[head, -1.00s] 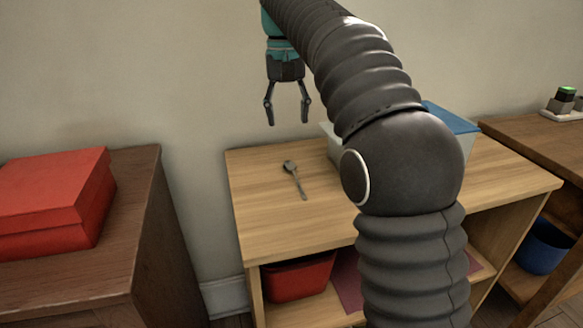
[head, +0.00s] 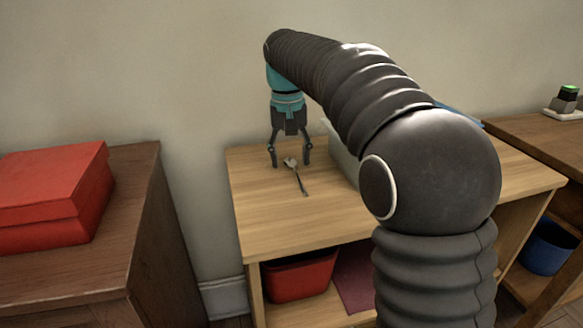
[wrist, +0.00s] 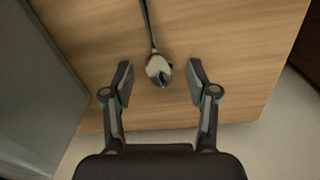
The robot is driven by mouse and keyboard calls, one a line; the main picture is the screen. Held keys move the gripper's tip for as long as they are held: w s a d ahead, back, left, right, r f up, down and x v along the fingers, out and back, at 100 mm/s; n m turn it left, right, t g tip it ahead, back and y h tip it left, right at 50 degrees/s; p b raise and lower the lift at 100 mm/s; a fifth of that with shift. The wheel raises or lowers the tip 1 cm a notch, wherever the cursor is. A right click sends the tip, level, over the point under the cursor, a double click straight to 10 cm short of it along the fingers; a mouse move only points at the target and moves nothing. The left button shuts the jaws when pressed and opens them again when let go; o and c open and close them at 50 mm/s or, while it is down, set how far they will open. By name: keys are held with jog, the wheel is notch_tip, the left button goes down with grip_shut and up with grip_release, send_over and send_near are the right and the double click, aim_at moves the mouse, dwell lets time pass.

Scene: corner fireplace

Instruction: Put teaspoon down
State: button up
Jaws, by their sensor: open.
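The teaspoon (head: 298,178) is a small metal spoon lying on the light wooden shelf unit's top (head: 265,215), bowl toward the wall and handle toward the front. My gripper (head: 291,164) is open and points down, low over the bowl end. In the wrist view the teaspoon's bowl (wrist: 158,68) shows between the two open fingertips (wrist: 159,76), with a gap on each side, and the handle runs away to the top edge. The fingers are not touching the spoon.
A grey-white container (head: 342,150) stands on the top right of the spoon, partly behind my arm; its wall (wrist: 45,85) shows at left in the wrist view. A red box (head: 50,195) sits on the dark cabinet at left. The top's front left is clear.

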jog(key=c, duration=1)
jog(key=shift+c, duration=0.2)
